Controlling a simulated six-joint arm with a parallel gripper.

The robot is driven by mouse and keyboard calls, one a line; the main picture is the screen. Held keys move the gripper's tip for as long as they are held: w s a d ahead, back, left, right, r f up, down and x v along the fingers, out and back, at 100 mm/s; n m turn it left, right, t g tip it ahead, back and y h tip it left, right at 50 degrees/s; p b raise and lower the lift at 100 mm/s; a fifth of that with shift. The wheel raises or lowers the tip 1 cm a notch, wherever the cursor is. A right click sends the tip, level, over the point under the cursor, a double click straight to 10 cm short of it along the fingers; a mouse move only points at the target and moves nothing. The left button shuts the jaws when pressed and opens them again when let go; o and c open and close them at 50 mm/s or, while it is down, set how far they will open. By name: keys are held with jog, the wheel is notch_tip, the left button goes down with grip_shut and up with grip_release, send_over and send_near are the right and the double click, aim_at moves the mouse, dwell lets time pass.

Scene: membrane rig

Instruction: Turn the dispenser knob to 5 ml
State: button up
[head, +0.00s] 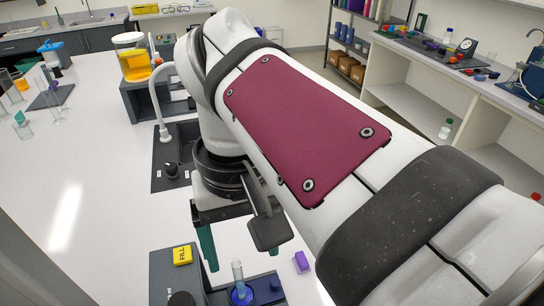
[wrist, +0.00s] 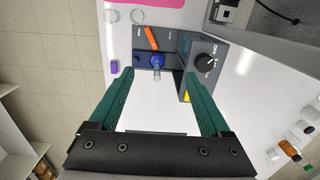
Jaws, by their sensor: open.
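The dispenser is a dark grey unit (head: 165,268) at the bottom of the head view. Its black knob (head: 181,298) is cut by the lower frame edge there.
A glass tube (head: 238,275) stands in a blue holder on the unit, in line with the finger gap. A yellow FILL button (head: 182,255) is beside the knob. A purple block (head: 301,262) lies on the bench. An orange piece (wrist: 151,38) lies near the tube.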

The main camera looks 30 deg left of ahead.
aim_at(180, 303)
jog(key=s+a+r+n, duration=0.2)
jog(key=s+a+n, duration=0.3)
jog(key=a, duration=0.4)
jog(key=shift+m, duration=0.3)
jog(key=f, duration=0.5)
jog(key=s+f, duration=0.1)
jog(key=f, duration=0.9)
jog(key=shift+s, duration=0.15)
grip_shut()
